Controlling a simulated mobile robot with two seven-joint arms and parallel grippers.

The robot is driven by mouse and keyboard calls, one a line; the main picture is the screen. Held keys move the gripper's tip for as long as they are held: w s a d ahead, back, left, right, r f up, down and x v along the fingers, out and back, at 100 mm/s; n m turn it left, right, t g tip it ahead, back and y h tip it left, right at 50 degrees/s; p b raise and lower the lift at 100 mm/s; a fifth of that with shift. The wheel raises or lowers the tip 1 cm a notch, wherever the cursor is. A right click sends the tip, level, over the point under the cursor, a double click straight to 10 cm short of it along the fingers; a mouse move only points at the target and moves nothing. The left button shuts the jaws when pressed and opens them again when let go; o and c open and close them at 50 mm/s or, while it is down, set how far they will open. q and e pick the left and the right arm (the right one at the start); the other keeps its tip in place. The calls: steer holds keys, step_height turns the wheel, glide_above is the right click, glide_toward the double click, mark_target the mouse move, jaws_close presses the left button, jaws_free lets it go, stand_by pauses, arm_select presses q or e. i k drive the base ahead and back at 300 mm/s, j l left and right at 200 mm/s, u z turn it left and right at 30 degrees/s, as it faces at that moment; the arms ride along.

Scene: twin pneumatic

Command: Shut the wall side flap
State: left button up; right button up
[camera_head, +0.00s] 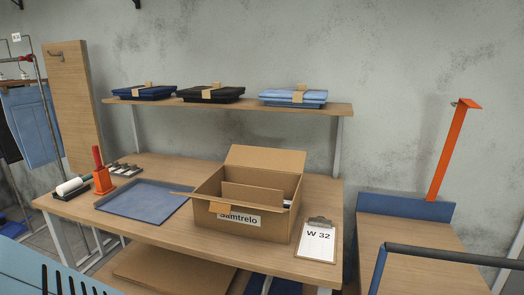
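An open cardboard box (252,228) with a "Samtrelo" label stands on the wooden table. Its wall side flap (265,158) stands up from the far edge and leans back a little toward the wall. A narrow flap (183,195) sticks out at the left. A cardboard panel (252,196) shows inside the box, with a small white item at its right; the rest of the contents is hidden. Neither of my grippers is in view.
A clipboard (317,243) marked "W 32" lies right of the box. A wooden shelf (232,104) with folded clothes runs behind, above the flap. An orange post (447,150) stands at the right.

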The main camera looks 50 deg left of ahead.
mark_target(276, 159)
steer(key=j+z, duration=0.15)
steer(key=j, duration=3.15)
steer(key=k+j+u, duration=0.1)
steer(key=k, duration=0.25)
steer(key=k+j+u, duration=0.15)
steer(key=k, duration=0.75)
steer(key=i+l+z, duration=0.25)
steer(key=i, duration=0.15)
steer(key=i+z, duration=0.3)
steer(key=i+j+u, duration=0.1)
steer(key=i, duration=0.3)
steer(key=i+j+u, duration=0.1)
steer(key=i+j, duration=0.2)
steer(key=i, duration=0.15)
